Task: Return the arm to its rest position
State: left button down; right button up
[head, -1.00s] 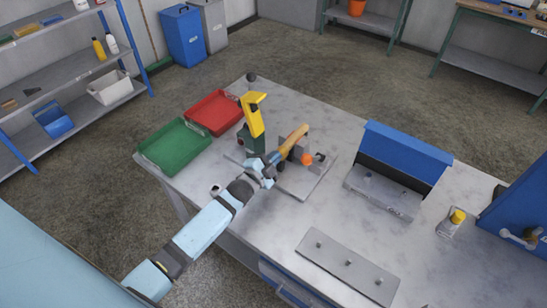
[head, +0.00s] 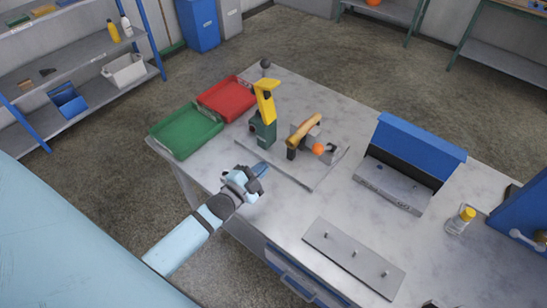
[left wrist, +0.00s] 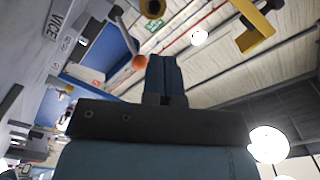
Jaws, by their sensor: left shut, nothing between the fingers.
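My left arm comes in from the lower left in the head view. Its gripper (head: 262,169) is over the near left part of the table, just in front of the fixture plate. The fingers are shut with nothing between them. In the left wrist view the closed fingers (left wrist: 165,80) point up the picture, with the ceiling and lamps behind them. My right gripper is not in view.
A plate (head: 312,179) carries a tan-handled tool with an orange ball (head: 318,149). Beside it stands a green and yellow device (head: 265,112). Green (head: 186,131) and red (head: 227,98) trays, a blue-lidded box (head: 421,139), a pegged plate (head: 354,258) and a yellow-capped bottle (head: 459,220) share the table.

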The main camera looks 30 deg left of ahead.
pick_arm(q)
jog(key=shift+s+a+b, duration=0.15)
jog(key=shift+s+a, duration=0.05)
jog(key=shift+s, duration=1.05)
jog(key=shift+s+a+b, duration=0.15)
jog(key=shift+s, duration=1.1)
